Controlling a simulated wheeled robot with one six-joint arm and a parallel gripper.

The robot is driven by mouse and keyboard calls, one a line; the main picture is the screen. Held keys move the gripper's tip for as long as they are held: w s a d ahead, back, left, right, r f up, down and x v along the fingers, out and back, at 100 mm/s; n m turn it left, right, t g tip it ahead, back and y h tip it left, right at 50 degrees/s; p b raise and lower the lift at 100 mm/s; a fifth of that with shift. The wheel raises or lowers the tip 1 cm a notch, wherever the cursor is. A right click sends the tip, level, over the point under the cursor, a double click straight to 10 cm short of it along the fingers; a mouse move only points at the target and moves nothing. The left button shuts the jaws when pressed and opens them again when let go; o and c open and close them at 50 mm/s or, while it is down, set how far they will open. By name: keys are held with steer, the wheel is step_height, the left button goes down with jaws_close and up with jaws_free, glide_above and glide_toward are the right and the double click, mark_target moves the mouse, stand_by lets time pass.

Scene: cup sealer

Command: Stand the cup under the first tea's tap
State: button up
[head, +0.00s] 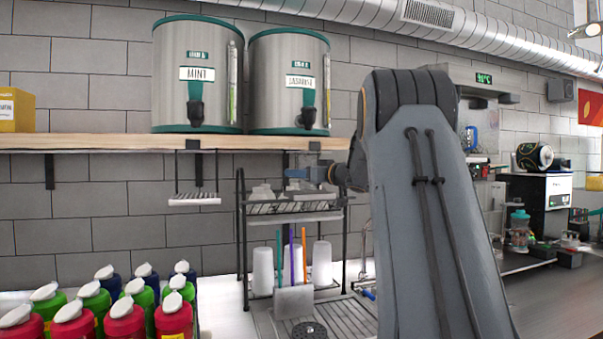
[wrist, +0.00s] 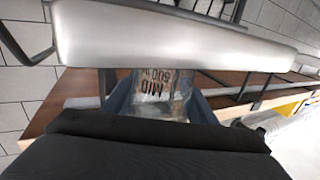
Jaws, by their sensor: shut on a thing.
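My gripper (head: 300,173) is shut on a clear cup (wrist: 152,84), which shows between the blue fingers in the wrist view with dark "MID 500 ml" print. In the head view the cup is faint and hard to make out. Two steel tea dispensers with teal rims stand on the shelf: the mint dispenser (head: 196,100) at left and the jasmine dispenser (head: 284,98) at right. Each has a black tap: the mint tap (head: 196,112) and the jasmine tap (head: 308,116). My gripper is below the jasmine tap, under shelf level. A small white hanging tray (head: 194,200) is below the mint tap.
The wooden shelf (head: 100,141) runs above my gripper. A black rack (head: 262,208) with cups stands below it. Several coloured bottles (head: 125,322) with white tops crowd the lower left. A broad pale bar (wrist: 170,38) crosses the wrist view close to the cup.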

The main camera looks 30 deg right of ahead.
steer(key=shift+f, duration=0.25)
steer(key=shift+f, duration=0.1)
steer(key=o, duration=1)
steer(key=s+d+b, duration=0.1)
steer(key=s+b, duration=0.2)
steer(key=s, duration=0.9)
steer(key=shift+d, duration=0.3)
